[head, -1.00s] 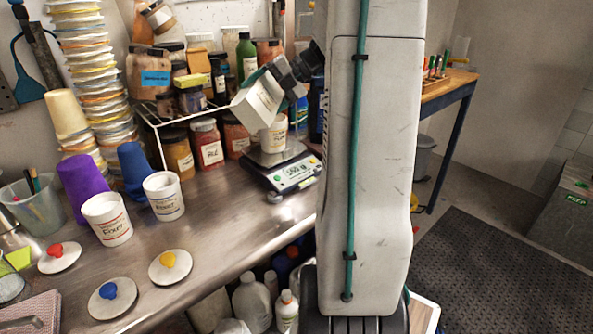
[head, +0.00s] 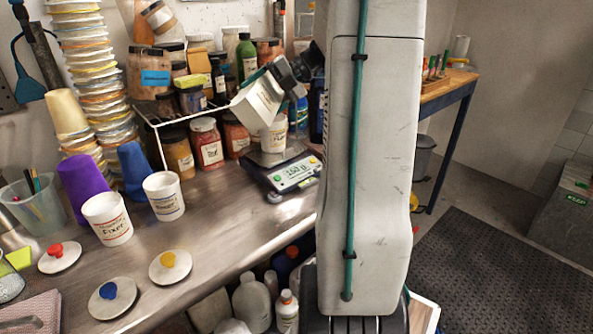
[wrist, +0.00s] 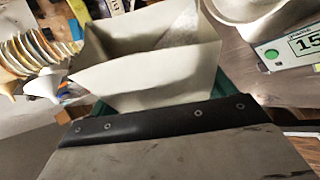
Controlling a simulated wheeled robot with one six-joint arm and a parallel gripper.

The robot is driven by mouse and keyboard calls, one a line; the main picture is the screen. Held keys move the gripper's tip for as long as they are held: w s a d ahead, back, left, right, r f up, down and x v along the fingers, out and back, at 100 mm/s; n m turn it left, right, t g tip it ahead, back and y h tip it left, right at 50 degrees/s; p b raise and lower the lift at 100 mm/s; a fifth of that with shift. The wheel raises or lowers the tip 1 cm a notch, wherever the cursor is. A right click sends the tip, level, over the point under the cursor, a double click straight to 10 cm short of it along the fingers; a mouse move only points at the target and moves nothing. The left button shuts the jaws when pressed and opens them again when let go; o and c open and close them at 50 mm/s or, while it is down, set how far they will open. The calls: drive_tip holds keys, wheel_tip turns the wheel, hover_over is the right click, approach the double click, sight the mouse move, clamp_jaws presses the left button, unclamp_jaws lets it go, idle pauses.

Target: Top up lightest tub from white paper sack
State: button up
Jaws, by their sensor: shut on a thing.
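My gripper (head: 284,72) is shut on the white paper sack (head: 258,100) and holds it tilted in the air, its mouth low and to the right. The sack (wrist: 150,70) fills the middle of the wrist view, and its contents cannot be made out. A white tub (head: 273,136) stands on the scale (head: 290,172) just under the sack, its upper part partly covered. The tub's rim (wrist: 245,12) shows at the top of the wrist view. Two more white tubs, one lettered in red (head: 107,218) and one in blue (head: 164,196), stand at the left on the bench.
Three lids with red (head: 58,257), blue (head: 108,298) and yellow (head: 170,266) knobs lie on the steel bench. A wire rack of jars (head: 185,115) stands close behind the sack. Purple (head: 84,190) and blue (head: 135,170) cups stand left. The front middle bench is clear.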

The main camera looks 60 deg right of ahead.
drive_tip(key=shift+w+d+f, duration=0.1)
drive_tip(key=shift+d+f, duration=0.05)
drive_tip(key=shift+f, duration=0.1)
drive_tip(key=shift+y, duration=0.3)
idle(0.6)
drive_tip(key=shift+d+f+m, duration=0.1)
drive_tip(key=shift+f+m, duration=0.2)
drive_tip(key=shift+m, duration=0.1)
drive_tip(key=shift+y, duration=0.3)
idle(0.5)
drive_tip(key=shift+w+d+f, duration=0.1)
drive_tip(key=shift+d+f, duration=0.05)
drive_tip(key=shift+f, duration=0.1)
idle(0.8)
drive_tip(key=shift+d+y, duration=0.1)
drive_tip(key=shift+y, duration=0.2)
